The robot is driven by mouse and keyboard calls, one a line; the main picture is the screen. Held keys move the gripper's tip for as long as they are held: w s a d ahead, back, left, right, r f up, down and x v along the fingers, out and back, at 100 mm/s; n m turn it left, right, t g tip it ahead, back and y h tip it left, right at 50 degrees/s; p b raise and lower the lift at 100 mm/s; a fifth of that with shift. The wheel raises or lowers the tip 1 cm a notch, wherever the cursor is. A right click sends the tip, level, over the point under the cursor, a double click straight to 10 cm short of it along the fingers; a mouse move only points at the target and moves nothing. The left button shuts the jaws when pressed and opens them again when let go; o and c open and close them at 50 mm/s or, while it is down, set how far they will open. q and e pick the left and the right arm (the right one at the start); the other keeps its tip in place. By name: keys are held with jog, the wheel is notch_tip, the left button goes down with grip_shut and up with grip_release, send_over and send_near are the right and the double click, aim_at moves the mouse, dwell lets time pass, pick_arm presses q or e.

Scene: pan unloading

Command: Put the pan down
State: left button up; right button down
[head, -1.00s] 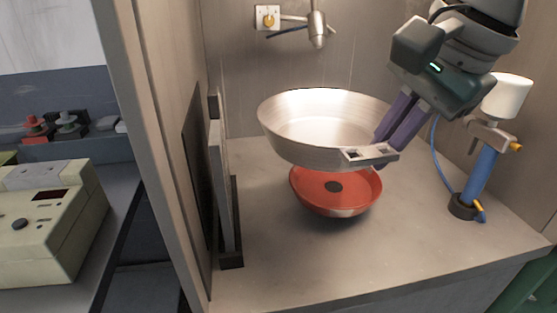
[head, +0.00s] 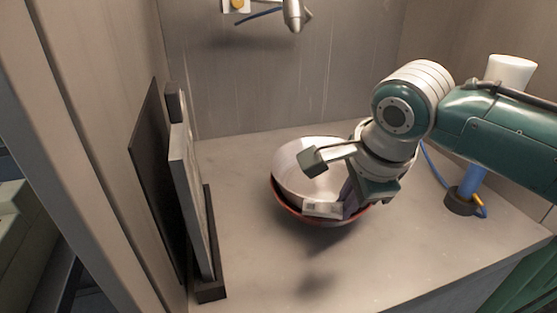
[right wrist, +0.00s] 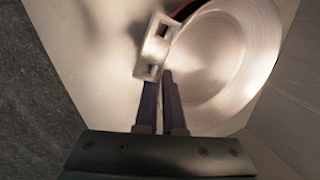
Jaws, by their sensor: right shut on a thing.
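The silver metal pan (head: 305,165) sits down in the red pan (head: 287,206) on the counter, whose red rim shows around its front. I cannot tell whether it rests fully there. My right gripper (head: 347,203) is shut on the pan's flat bracket-like handle (head: 321,209) at the near side. In the right wrist view the fingers (right wrist: 162,78) meet at the handle (right wrist: 154,47), with the pan's shiny inside (right wrist: 225,58) to the right. My right arm hides the pan's right side in the head view. My left gripper is out of view.
A grey upright panel in a dark stand (head: 192,200) is left of the pans. A blue post with a white top (head: 508,70) stands right, behind my arm. A tap (head: 294,15) is on the back wall. The counter (head: 255,275) in front is clear.

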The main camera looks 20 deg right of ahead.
jog(key=shift+d+f, duration=0.2)
jog(key=shift+f, duration=0.35)
jog(key=c, duration=1)
grip_release()
jog(key=shift+f, duration=0.1)
jog(key=shift+s+a+r, duration=0.15)
jog(key=shift+r, duration=0.3)
jog(key=d+p+v, duration=0.1)
jog(key=p+v, duration=0.2)
jog(key=v, duration=0.8)
jog(key=s+a+f+n, duration=0.1)
jog(key=s+n, duration=0.5)
jog(key=n, duration=0.1)
jog(key=s+a+f+n, duration=0.2)
jog(key=s+n, duration=0.4)
jog(key=n, duration=0.2)
jog(key=s+a+f+n, duration=0.1)
jog(key=s+a+n, duration=0.1)
jog(key=s+n, duration=0.4)
jog(key=shift+s+f+n+g+y, duration=0.3)
jog(key=shift+n+g+y, duration=0.1)
jog(key=shift+n, duration=0.3)
jog(key=shift+r, duration=0.1)
